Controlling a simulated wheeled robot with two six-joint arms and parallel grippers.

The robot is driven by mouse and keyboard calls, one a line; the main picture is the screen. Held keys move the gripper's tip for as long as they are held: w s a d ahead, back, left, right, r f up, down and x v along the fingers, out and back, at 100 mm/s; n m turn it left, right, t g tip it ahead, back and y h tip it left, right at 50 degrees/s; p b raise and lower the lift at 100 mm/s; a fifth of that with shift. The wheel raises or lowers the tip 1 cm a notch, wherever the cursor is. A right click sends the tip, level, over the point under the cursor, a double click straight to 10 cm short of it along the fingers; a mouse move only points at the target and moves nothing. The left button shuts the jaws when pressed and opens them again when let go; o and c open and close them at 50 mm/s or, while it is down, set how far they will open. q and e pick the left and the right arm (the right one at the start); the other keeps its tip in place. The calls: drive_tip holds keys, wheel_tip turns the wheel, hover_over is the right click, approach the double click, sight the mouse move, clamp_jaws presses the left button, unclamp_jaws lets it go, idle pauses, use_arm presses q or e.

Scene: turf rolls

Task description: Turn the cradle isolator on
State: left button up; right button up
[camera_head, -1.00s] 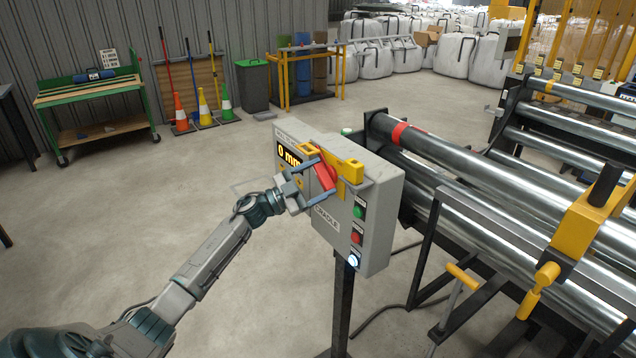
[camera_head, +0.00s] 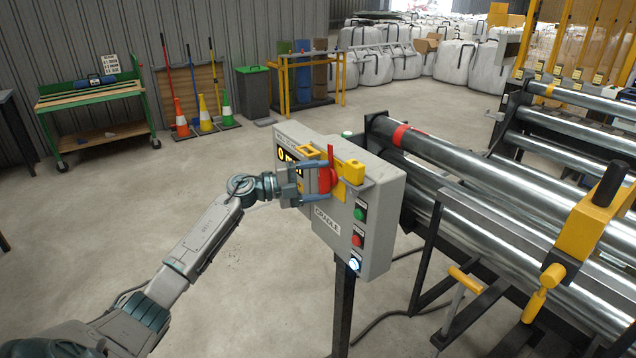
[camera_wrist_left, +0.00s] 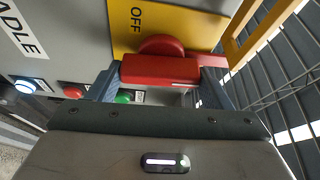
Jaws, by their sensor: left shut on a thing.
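The cradle isolator is a red rotary handle (camera_head: 327,179) on a yellow plate (camera_head: 340,190), on the face of the grey control box (camera_head: 375,200) marked CRADLE. My left gripper (camera_head: 318,181) is shut on the red handle, one finger on each side. In the left wrist view the red bar (camera_wrist_left: 160,68) lies between the two blue-grey fingers, with the word OFF on the yellow plate (camera_wrist_left: 190,20) beside it. In the head view the handle stands about upright. An ON mark cannot be seen. My right gripper is not in view.
Below the isolator are a green button (camera_head: 360,211), a red button (camera_head: 357,239) and a lit button (camera_head: 355,263). A display (camera_head: 288,160) is partly hidden by my gripper. Steel rollers (camera_head: 490,175) stand close on the right. The floor to the left is clear.

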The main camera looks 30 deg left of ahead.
use_arm(q)
drive_tip(key=shift+f+m, duration=0.1)
drive_tip(key=shift+m, duration=0.5)
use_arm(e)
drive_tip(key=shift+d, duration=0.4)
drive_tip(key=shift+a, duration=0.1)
use_arm(q)
drive_tip(key=o, duration=1)
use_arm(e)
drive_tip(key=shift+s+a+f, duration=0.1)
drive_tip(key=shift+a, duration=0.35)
use_arm(q)
drive_tip(key=shift+s+a, duration=0.35)
drive_tip(key=b+v, duration=0.1)
drive_tip(key=v, duration=0.1)
drive_tip(key=shift+s+a+f+b, duration=0.1)
drive_tip(key=shift+s+a+b, duration=0.15)
drive_tip(key=shift+b, duration=0.05)
drive_tip(key=b, duration=0.2)
approach(319, 182)
drive_tip(key=shift+s+a+r, duration=0.35)
drive_tip(key=shift+s+r, duration=0.05)
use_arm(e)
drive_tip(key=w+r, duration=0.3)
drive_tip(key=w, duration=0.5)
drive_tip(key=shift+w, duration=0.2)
